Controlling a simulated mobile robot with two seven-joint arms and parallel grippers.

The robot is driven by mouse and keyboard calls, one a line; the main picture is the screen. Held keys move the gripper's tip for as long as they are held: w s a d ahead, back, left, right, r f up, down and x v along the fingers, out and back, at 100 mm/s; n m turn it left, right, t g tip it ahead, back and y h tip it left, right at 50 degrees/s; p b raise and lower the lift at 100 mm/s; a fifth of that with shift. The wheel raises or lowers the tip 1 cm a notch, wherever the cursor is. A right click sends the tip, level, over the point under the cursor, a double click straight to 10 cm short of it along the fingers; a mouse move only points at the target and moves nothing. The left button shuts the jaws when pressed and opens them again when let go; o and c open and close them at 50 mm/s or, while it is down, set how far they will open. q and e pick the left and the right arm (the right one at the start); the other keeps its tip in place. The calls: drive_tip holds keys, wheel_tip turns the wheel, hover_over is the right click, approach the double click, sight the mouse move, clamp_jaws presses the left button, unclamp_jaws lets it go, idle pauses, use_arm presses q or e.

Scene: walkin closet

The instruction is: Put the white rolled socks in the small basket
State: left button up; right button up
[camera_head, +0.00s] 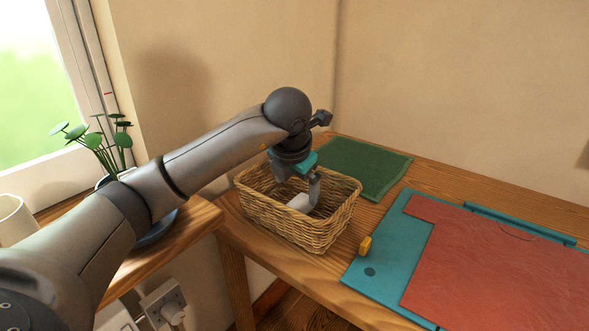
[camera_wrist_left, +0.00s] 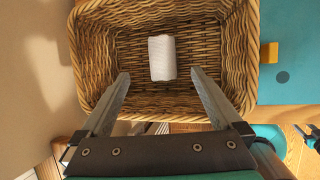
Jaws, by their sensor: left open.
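The small wicker basket (camera_head: 318,232) stands on the wooden desk in the head view, near its left end. It also fills much of the left wrist view (camera_wrist_left: 245,70). The white rolled socks (camera_wrist_left: 162,57) lie inside the basket on its floor. In the head view the white socks (camera_head: 299,203) show partly, behind the basket's front rim. My left gripper (camera_head: 300,188) is over the basket, pointing down into it. In the left wrist view its two fingers (camera_wrist_left: 158,80) are apart with nothing between them, and the socks lie beyond the tips.
A green folded cloth (camera_head: 358,167) lies behind the basket. A teal board (camera_head: 385,262) with a red sheet (camera_head: 495,265) covers the desk to the right. A small yellow block (camera_head: 365,245) sits beside the basket. A potted plant (camera_head: 100,145) stands at left.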

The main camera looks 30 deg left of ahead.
use_arm(q)
drive_tip(key=shift+p+v, duration=0.35)
drive_tip(key=shift+v, duration=1.6)
use_arm(e)
drive_tip(key=shift+s+d+f, duration=0.25)
drive_tip(key=shift+s+d, duration=0.1)
drive_tip(key=shift+s, duration=0.1)
drive_tip(key=shift+s+d+f, duration=0.25)
drive_tip(key=shift+s+d, duration=0.05)
drive_tip(key=shift+s, duration=0.15)
